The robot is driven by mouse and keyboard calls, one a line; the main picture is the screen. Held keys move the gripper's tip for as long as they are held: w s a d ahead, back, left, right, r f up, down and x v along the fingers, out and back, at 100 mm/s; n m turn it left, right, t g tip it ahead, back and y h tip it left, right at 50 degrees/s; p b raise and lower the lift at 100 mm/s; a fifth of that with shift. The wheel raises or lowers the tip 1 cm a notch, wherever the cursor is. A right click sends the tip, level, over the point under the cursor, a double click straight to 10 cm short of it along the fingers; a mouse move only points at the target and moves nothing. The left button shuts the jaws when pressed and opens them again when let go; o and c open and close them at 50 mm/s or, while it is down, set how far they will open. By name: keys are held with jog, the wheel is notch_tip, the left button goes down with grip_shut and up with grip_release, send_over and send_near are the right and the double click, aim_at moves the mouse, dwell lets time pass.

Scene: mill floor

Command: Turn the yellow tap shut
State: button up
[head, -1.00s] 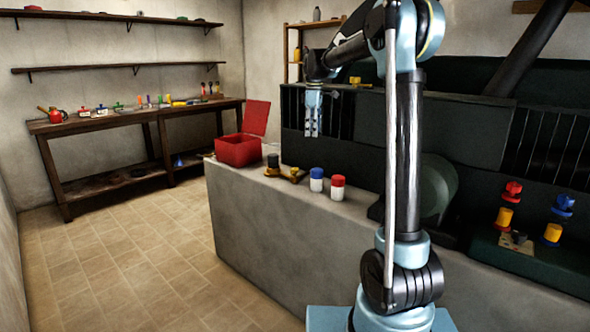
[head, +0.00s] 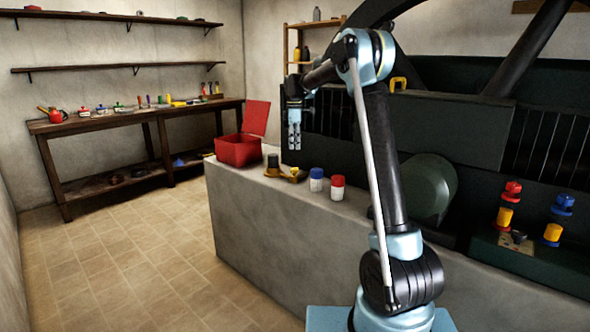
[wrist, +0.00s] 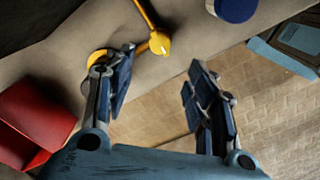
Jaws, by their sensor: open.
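A yellow tap (head: 293,176) lies low on the concrete ledge, beside a dark-topped fitting (head: 272,162). In the wrist view, a yellow bar with a rounded end (wrist: 160,42) shows at the top middle, and a yellow round part (wrist: 97,56) is partly hidden behind the left finger. I cannot tell how far the tap is turned. My gripper (head: 294,146) points down above the ledge, over the tap. In the wrist view my gripper (wrist: 158,85) is open, with a wide gap between its fingers and nothing held. The yellow bar's end lies beyond the gap, apart from the fingers.
A red open box (head: 238,151) stands left of the tap. A blue-capped jar (head: 316,180) and a red-capped jar (head: 337,187) stand to its right. A dark machine (head: 440,125) rises behind. Tiled floor (head: 140,260) lies clear in front of the ledge (head: 270,225).

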aim_at(294, 172)
notch_tip(294, 172, down, 12)
jog(key=shift+r, duration=0.15)
dwell(0.3)
jog(key=c, duration=1.1)
